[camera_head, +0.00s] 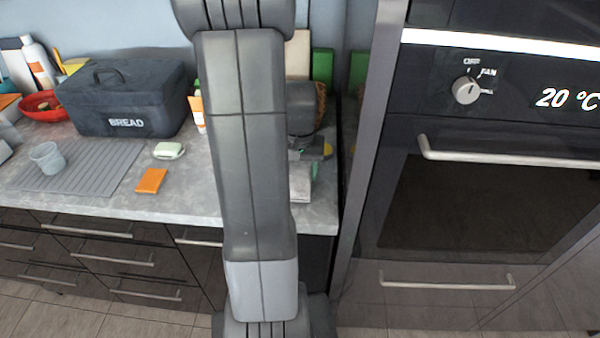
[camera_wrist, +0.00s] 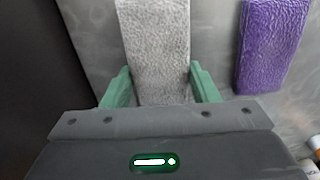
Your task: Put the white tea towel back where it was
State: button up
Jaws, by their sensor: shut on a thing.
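The white tea towel (camera_wrist: 155,45) is a pale, textured, folded strip in the wrist view. My gripper (camera_wrist: 161,88) is shut on it, with one green finger at each side. In the head view, a pale end of the towel (camera_head: 300,184) shows at the right end of the worktop, just right of my arm. I cannot tell whether the towel touches the worktop.
A purple folded cloth (camera_wrist: 268,45) lies right of the towel. The tall oven (camera_head: 490,190) stands right.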

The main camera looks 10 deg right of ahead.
aim_at(300, 172)
jog(key=shift+f, duration=0.45)
jog(key=shift+f, duration=0.1)
jog(key=o, duration=0.9)
notch_tip(300, 172, up, 12)
jog(key=shift+r, duration=0.15)
